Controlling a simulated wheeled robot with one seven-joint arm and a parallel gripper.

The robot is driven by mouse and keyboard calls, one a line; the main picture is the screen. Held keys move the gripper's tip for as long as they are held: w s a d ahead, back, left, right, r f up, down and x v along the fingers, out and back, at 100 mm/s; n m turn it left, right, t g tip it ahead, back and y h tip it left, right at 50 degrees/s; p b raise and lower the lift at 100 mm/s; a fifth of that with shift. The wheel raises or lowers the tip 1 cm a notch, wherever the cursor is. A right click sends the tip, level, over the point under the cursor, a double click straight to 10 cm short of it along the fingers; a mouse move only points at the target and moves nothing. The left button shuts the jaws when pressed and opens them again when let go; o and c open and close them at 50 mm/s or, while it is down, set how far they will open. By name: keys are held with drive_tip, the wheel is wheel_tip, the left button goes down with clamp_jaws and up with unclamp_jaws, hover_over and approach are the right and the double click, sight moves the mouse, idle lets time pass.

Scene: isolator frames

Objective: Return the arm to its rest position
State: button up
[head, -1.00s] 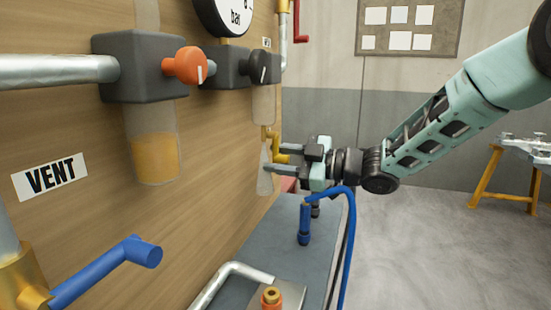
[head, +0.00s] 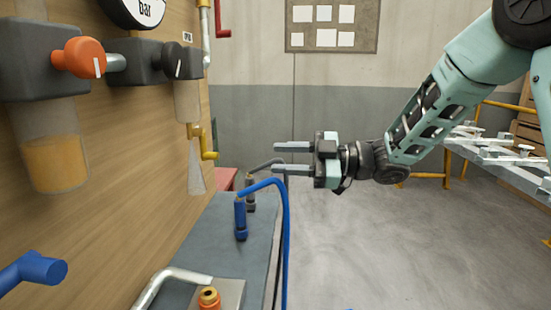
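My arm reaches in from the upper right in the head view. My gripper (head: 292,158) points left, with its two grey fingers spread apart and nothing between them. It hangs in the air above the right edge of the grey bench (head: 232,262), to the right of the wooden panel (head: 120,215). The fingertips are clear of the panel and its fittings. A grey hose end shows close behind the lower finger; I cannot tell how far behind.
A blue hose (head: 286,225) arches up from a blue fitting (head: 240,218) on the bench, just below my gripper. Regulators with an orange knob (head: 80,58) and a black knob (head: 170,60) are on the panel. A blue lever (head: 35,269) juts out lower left. The floor (head: 400,250) at right is open.

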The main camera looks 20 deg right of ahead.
drive_tip(key=s+a+m+t+h+p, duration=0.1)
drive_tip(key=a+m+t+h+p, duration=0.2)
drive_tip(key=a+m+h+p, duration=0.45)
drive_tip(key=s+d+f+m+g+h+p, duration=0.1)
drive_tip(key=s+d+m+g+h+p, duration=0.1)
drive_tip(key=s, duration=1.2)
drive_tip(key=s+d+f+m+g+h+p, duration=0.2)
drive_tip(key=s+m+g+h, duration=0.2)
drive_tip(key=s, duration=1.1)
drive_tip(key=g+h, duration=0.3)
drive_tip(key=shift+s+d+f, duration=0.2)
drive_tip(key=shift+s+d, duration=0.1)
drive_tip(key=shift+d, duration=0.1)
drive_tip(key=shift+w, duration=0.15)
